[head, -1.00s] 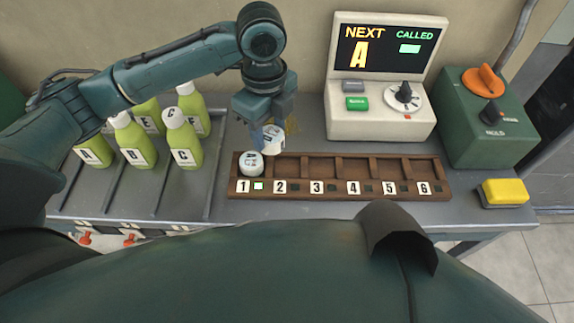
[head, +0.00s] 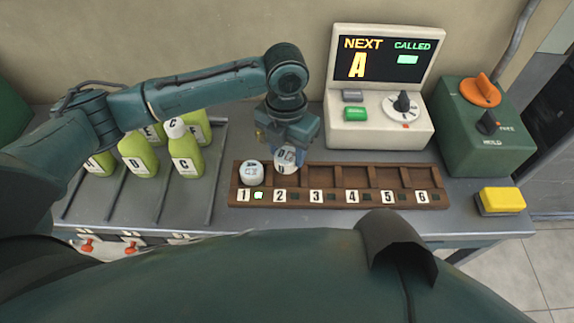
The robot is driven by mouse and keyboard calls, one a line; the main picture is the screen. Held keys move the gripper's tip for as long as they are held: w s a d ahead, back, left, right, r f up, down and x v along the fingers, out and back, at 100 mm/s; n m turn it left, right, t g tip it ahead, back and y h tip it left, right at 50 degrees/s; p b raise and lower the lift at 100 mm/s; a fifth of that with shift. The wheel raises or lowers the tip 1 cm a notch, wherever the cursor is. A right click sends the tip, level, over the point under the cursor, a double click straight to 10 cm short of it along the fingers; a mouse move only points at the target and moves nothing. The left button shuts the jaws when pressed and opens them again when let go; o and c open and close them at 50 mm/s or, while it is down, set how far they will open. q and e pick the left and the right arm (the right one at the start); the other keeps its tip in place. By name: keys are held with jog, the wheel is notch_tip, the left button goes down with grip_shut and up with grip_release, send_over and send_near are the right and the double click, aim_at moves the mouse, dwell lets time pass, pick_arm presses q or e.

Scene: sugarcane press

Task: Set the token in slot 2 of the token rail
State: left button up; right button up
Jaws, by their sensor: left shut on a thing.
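The token rail (head: 338,203) is a brown wooden strip with slots numbered 1 to 6. A white token (head: 251,173) sits in slot 1, with a lit green light beside its number. My left gripper (head: 286,158) is shut on a second white token (head: 286,161), at slot 2 behind the number 2 label. Whether this token rests on the slot floor or hangs just above it I cannot tell. The gripper hides part of it. Slots 3 to 6 are empty. My right gripper is not in view.
A white display console (head: 377,120) showing NEXT A stands behind the rail. A green control box (head: 487,135) and a yellow button (head: 502,200) are at the right. Several green bottles (head: 139,160) stand in a rack at the left.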

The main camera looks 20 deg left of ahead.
aim_at(287, 165)
pick_arm(q)
jog(key=shift+f, duration=2.55)
jog(key=o, duration=1)
jog(key=shift+f, duration=0.15)
notch_tip(287, 165, up, 12)
jog(key=shift+a+r, duration=0.1)
jog(key=shift+r, duration=0.1)
